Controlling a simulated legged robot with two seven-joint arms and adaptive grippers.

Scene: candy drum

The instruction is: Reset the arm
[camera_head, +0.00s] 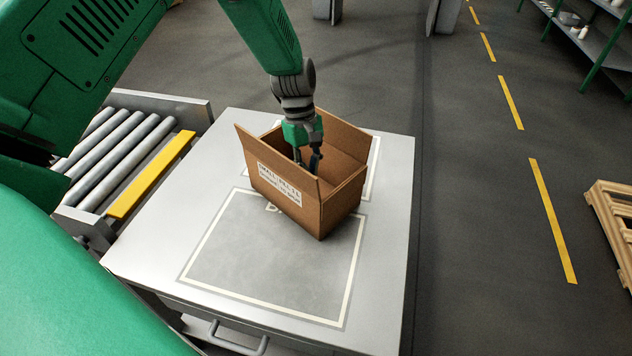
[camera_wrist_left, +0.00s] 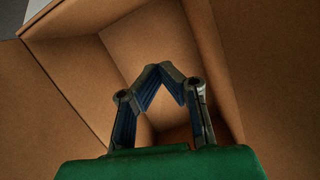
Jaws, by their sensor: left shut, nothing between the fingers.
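My left arm comes in from the upper left in the head view and reaches down into an open cardboard box. My left gripper (camera_head: 311,163) is inside the box opening, its fingertips partly hidden by the front wall. In the left wrist view the two fingers of the gripper (camera_wrist_left: 160,72) meet at their tips, with nothing held between them. The brown cardboard box (camera_head: 334,208) stands with its flaps up and a white printed label on its front side. Its inner walls (camera_wrist_left: 150,45) fill the left wrist view, and no contents show. My right gripper is not in view.
The box stands on a light grey table (camera_head: 390,250) with white outlined squares. A roller conveyor (camera_head: 120,160) with a yellow strip adjoins the table on the left. A wooden pallet (camera_head: 612,225) lies at the right edge. The front square on the table is mostly clear.

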